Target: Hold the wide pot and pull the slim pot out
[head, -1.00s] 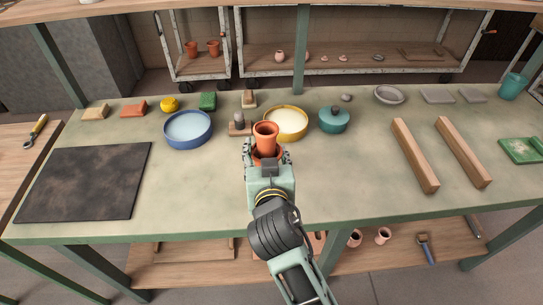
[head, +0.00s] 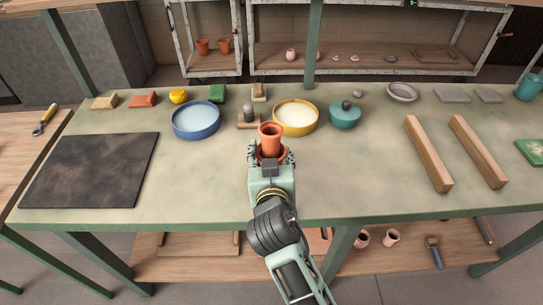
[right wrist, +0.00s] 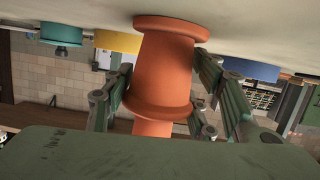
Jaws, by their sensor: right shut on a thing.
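The slim pot (head: 270,136) is a terracotta pot standing upright inside the wide pot (head: 268,157), with its upper part showing above the rim. The wide pot is also terracotta and is low in my gripper. My right gripper (head: 271,154) is shut on the wide pot, one finger on each side. In the right wrist view, which is upside down, the wide pot (right wrist: 162,70) sits between the fingers, and part of the slim pot (right wrist: 152,129) juts out past its rim. The slim pot's lower part is hidden. My left gripper is not in view.
A blue bowl (head: 196,134), a yellow bowl (head: 297,132) and a teal lidded jar (head: 345,117) stand behind the pots. A dark board (head: 90,170) lies left; two wooden bars (head: 428,153) (head: 479,151) lie right.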

